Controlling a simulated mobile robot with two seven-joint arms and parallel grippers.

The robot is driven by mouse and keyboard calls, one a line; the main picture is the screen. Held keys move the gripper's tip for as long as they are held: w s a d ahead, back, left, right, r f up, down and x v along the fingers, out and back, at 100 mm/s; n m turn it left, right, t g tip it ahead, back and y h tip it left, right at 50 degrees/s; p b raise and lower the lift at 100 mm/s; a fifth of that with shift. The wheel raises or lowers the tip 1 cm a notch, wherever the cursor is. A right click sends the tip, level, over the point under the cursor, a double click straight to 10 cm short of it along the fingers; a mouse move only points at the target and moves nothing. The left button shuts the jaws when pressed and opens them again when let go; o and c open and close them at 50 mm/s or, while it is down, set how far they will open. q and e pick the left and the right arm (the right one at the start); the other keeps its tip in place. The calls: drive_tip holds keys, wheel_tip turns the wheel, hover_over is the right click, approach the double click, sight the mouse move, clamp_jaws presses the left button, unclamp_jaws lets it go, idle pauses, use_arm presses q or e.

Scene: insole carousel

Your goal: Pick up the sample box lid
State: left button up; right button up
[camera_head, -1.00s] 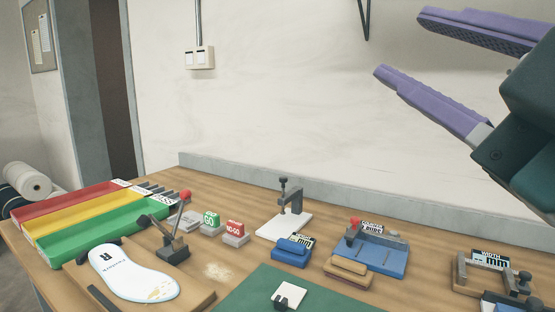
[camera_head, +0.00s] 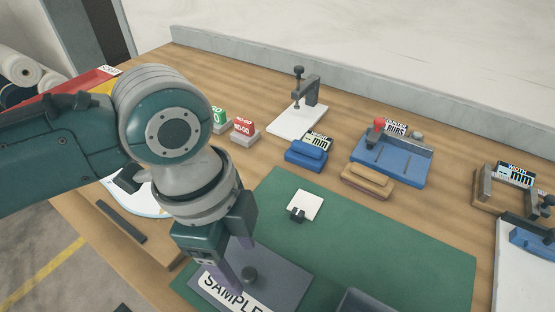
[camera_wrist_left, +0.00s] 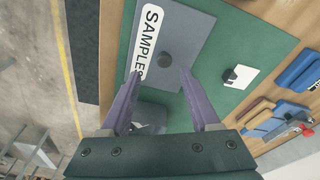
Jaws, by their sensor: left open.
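My right gripper is not in view now.
A grey box (camera_head: 366,303) shows at the bottom edge, right of the lid. A small white card with a black clip (camera_head: 305,205) lies on the mat. A blue block (camera_head: 306,154), a tan block (camera_head: 367,181) and a blue tray (camera_head: 392,158) stand behind.

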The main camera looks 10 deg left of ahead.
sight(249, 273)
use_arm(q)
drive_tip(key=f, duration=0.3)
drive_tip(key=f+b, duration=0.1)
drive_tip(key=f, duration=0.1)
drive_tip(key=shift+w+d, duration=0.2)
drive_tip(key=shift+w, duration=0.15)
drive_tip(key=shift+r, duration=0.1)
clamp_jaws()
